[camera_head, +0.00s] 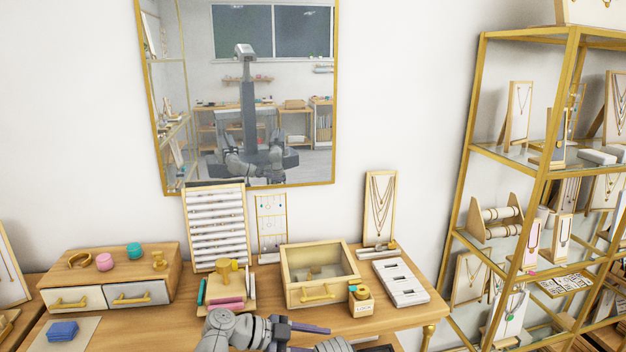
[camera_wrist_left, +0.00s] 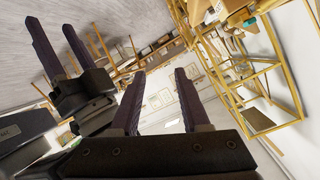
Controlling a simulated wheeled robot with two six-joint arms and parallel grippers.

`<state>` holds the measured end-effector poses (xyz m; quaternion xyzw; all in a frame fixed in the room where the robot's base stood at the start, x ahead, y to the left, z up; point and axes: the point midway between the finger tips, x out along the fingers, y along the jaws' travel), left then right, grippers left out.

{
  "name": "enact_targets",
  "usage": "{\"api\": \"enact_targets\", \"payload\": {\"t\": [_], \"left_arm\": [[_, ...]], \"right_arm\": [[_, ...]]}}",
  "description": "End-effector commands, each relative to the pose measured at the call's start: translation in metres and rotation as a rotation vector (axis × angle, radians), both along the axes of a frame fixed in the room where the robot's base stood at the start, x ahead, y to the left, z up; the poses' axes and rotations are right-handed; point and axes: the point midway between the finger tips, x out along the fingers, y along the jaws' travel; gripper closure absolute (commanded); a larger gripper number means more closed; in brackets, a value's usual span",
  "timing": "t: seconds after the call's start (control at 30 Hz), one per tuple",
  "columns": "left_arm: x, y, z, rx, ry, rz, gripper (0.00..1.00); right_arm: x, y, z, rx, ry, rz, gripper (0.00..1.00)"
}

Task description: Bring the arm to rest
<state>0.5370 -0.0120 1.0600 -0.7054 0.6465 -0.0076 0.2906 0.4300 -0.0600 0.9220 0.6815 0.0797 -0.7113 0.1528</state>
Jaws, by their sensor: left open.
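My left arm (camera_head: 228,332) comes in at the bottom middle of the head view, in front of the wooden counter (camera_head: 385,322). Its dark gripper points to the right there, low in the picture, with one purple-grey finger clearly seen. In the left wrist view my left gripper (camera_wrist_left: 160,75) has its fingers apart with nothing between them. A second dark gripper, my right one (camera_wrist_left: 50,24), shows at the upper left of that view, close to the left one. Its two fingers are apart and empty.
A gold-framed glass shelf (camera_head: 462,165) stands right. A mirror (camera_head: 290,120) hangs behind.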

Motion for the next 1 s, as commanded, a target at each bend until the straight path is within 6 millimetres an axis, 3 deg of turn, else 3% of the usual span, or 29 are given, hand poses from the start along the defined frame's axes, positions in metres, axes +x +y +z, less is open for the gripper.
{"api": "enact_targets", "payload": {"t": [0.27,0.5,0.7,0.93,1.0], "left_arm": [[-0.018,0.038,-0.072,0.283,0.558,0.318,0.54],[-0.033,0.096,-0.118,0.492,0.950,0.813,0.54],[-0.041,0.141,-0.135,0.560,1.108,1.224,0.54],[-0.048,0.182,-0.139,0.553,1.168,1.612,0.54],[-0.054,0.165,-0.139,0.595,1.152,1.588,0.54]], "right_arm": [[0.000,0.000,0.000,0.000,0.000,0.000,0.50],[0.000,0.000,0.000,0.000,0.000,0.000,0.50],[0.000,0.000,0.000,0.000,0.000,0.000,0.50],[0.000,0.000,0.000,0.000,0.000,0.000,0.50],[0.000,0.000,0.000,0.000,0.000,0.000,0.50]]}}
